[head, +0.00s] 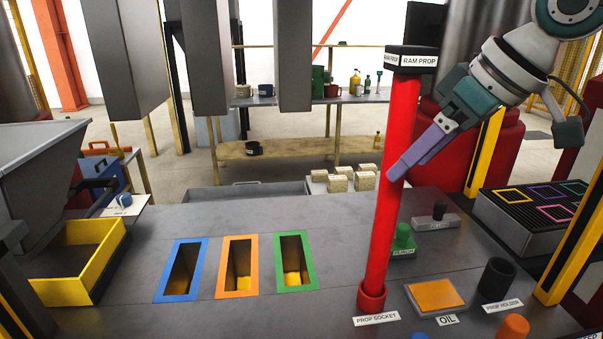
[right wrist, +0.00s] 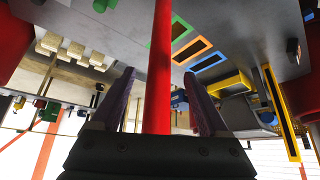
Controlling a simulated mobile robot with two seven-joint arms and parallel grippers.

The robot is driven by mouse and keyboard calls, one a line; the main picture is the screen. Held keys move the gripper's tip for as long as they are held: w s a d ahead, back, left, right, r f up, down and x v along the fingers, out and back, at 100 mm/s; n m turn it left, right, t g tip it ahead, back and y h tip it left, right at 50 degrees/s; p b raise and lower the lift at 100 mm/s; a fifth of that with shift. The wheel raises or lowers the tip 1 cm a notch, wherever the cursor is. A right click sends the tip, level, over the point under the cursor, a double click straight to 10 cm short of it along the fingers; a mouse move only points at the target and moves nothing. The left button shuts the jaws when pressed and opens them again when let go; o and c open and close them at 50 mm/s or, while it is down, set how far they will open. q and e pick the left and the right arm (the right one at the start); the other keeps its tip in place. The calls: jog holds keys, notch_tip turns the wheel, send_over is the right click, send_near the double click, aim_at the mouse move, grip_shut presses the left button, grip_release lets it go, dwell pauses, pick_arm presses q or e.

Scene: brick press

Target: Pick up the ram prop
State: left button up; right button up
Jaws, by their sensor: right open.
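The ram prop (head: 394,160) is a tall red post with a black cap labelled RAM PROP. It stands nearly upright with its foot in the red prop socket (head: 371,294) on the grey bench. My right gripper (head: 400,172) is at the prop's upper half, coming in from the upper right, with purple fingers. In the right wrist view the red prop (right wrist: 159,60) runs between the two spread fingers of the gripper (right wrist: 160,76), with gaps on both sides. The gripper is open. My left gripper is not seen.
An empty black prop holder (head: 498,277), an orange OIL pad (head: 436,295) and a green punch (head: 403,237) are right of the socket. Blue, orange (head: 238,293) and green framed slots lie to its left. A yellow-rimmed tray (head: 65,291) is far left.

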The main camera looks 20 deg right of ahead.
aim_at(388, 204)
jog(key=shift+x, duration=1.6)
jog(key=shift+w+r, duration=0.1)
jog(key=shift+w, duration=0.1)
grip_shut()
jog(key=shift+r, duration=0.1)
